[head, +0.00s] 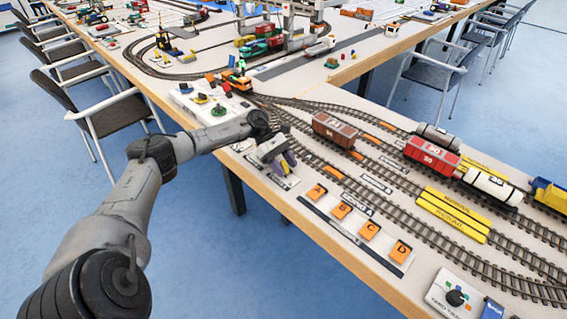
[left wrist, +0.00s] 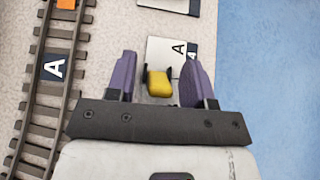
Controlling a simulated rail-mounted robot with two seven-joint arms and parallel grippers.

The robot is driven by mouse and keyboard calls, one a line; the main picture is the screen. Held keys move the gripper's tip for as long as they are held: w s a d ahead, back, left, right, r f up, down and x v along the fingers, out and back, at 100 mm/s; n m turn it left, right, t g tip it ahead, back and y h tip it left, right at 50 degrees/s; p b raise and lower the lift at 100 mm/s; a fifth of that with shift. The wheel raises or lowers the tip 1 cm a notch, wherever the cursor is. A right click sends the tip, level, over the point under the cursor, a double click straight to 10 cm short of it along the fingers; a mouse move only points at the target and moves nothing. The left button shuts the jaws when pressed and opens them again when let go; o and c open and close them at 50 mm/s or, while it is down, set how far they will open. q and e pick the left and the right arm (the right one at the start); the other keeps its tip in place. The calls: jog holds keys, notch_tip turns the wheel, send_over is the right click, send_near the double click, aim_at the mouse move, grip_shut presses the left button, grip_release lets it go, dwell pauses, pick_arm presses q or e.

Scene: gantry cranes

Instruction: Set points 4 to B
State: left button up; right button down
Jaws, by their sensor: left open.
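My left gripper (head: 286,164) is open over a small white plate (head: 287,182) near the table's front edge. In the left wrist view its two purple fingers (left wrist: 155,80) stand on either side of a yellow lever knob (left wrist: 159,84), with gaps on both sides. The knob sits on the white plate (left wrist: 156,52), which carries a letter A and a dark strip with a small mark, perhaps a 4. The plate's near part is hidden by the gripper. My right gripper is not in view.
Tracks with a brown wagon (head: 334,129), a red wagon (head: 432,156) and a white tank wagon (head: 492,186) run right of the gripper. Orange tiles A (head: 317,192) to D (head: 401,251) line the front edge. Red-and-green locomotives (head: 262,45) stand under a crane behind.

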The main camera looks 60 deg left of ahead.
pick_arm(q)
jog(key=p+v, duration=0.1)
jog(key=v, duration=1)
jog(key=shift+a+r+p, duration=0.3)
jog(key=shift+v, duration=0.85)
jog(key=shift+s+a, duration=0.1)
